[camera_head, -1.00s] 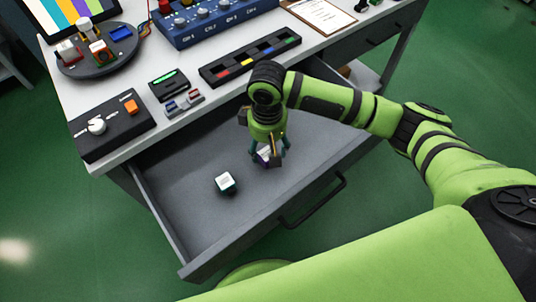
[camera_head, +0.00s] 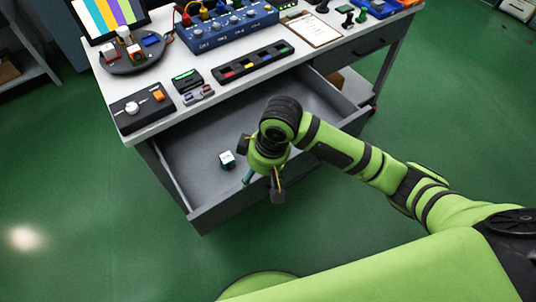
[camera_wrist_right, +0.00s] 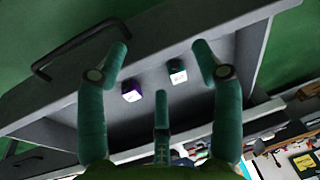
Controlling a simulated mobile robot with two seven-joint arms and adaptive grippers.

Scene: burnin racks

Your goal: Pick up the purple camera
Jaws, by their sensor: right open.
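The purple camera (camera_wrist_right: 131,90) is a small dark cube with a white top and purple side, lying in the open drawer (camera_wrist_right: 150,118) in the right wrist view. A similar cube with a teal side (camera_wrist_right: 177,71) lies beside it, apart from it. My right gripper (camera_wrist_right: 161,62) is open and empty, its three teal fingers spread, with both cubes beyond them. In the head view the right gripper (camera_head: 262,182) hangs over the drawer's front part and hides the purple camera. The teal-sided cube (camera_head: 227,159) shows left of it. My left gripper is out of view.
The drawer's front wall (camera_head: 214,213) and side walls surround the cubes. The white tabletop (camera_head: 150,133) above holds a control box (camera_head: 143,108), a round turntable (camera_head: 132,66), a blue console (camera_head: 225,30) and a black strip (camera_head: 252,62). The drawer's left floor is clear.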

